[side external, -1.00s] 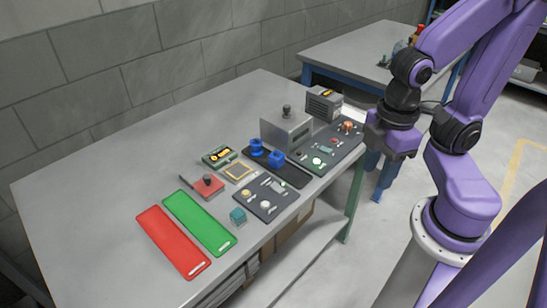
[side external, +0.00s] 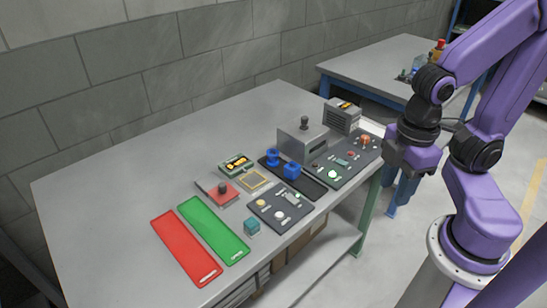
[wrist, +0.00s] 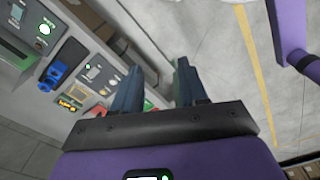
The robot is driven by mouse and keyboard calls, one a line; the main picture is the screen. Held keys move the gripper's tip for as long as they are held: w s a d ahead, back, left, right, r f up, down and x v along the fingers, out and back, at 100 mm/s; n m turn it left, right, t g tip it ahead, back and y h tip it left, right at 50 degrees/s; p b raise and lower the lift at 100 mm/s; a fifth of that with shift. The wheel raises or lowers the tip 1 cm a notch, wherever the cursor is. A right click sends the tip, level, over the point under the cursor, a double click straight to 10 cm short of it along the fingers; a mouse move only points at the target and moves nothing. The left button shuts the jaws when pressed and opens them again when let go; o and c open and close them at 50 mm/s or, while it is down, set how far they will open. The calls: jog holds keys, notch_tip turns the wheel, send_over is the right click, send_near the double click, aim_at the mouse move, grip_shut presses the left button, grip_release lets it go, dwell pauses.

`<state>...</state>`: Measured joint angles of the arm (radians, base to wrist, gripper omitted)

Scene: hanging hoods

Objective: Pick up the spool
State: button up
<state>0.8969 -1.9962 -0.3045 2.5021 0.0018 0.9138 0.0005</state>
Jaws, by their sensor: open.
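The blue spool (side external: 272,157) stands upright at the far end of a dark tray (side external: 312,187) on the grey workbench. A blue block (side external: 291,171) sits beside it in the same tray. In the wrist view the two show as a small blue patch (wrist: 52,75) at the left, and I cannot separate them clearly. My gripper (side external: 413,165) hangs beyond the bench's right edge, well away from the spool. The wrist view shows its two fingers (wrist: 158,60) apart, with nothing between them.
Control panels (side external: 347,163), a grey box with a knob (side external: 303,142) and a vented box (side external: 341,116) crowd around the tray. Red (side external: 184,249) and green (side external: 213,230) mats and a teal cube (side external: 252,226) lie nearer. The bench's left part is clear.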

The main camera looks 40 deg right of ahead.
jog(key=o, duration=0.6)
jog(key=w+a+r+m, duration=0.1)
jog(key=w+a+m, duration=0.25)
jog(key=w, duration=0.35)
jog(key=w+a+r+m, duration=0.1)
jog(key=w+a+m, duration=0.1)
jog(key=w+m, duration=0.35)
jog(key=m, duration=2.2)
send_over(273, 152)
notch_tip(273, 152, down, 7)
notch_tip(273, 152, down, 17)
jog(key=shift+f, duration=0.1)
